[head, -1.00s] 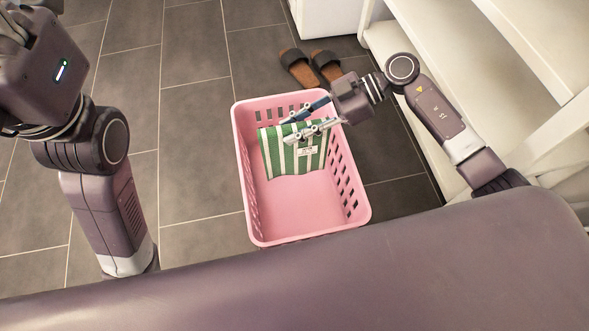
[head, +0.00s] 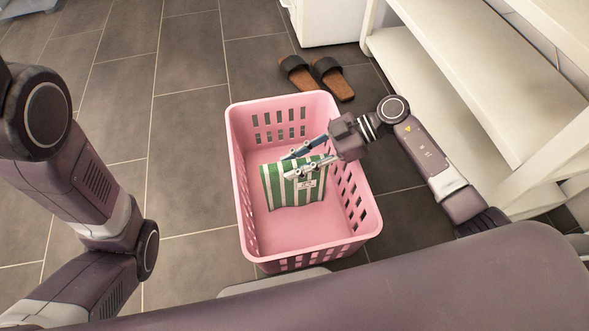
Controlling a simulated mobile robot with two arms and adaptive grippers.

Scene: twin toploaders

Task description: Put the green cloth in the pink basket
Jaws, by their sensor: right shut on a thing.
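The green cloth (head: 290,190), striped green and white with a small pale label, hangs inside the pink basket (head: 308,236), below its rim. My right gripper (head: 287,167) reaches in over the basket's right wall and is shut on the cloth's top edge. The cloth hangs upright; I cannot tell whether its lower edge touches the basket floor. The basket stands on the floor in front of me and holds nothing else that I can see. My left arm shows at the left edge, but its gripper is out of view.
A pair of brown and black sandals (head: 316,76) lies on the floor behind the basket. A white shelf unit (head: 440,75) stands at the right and a white cabinet (head: 327,22) at the back. The grey tiled floor (head: 190,130) left of the basket is clear.

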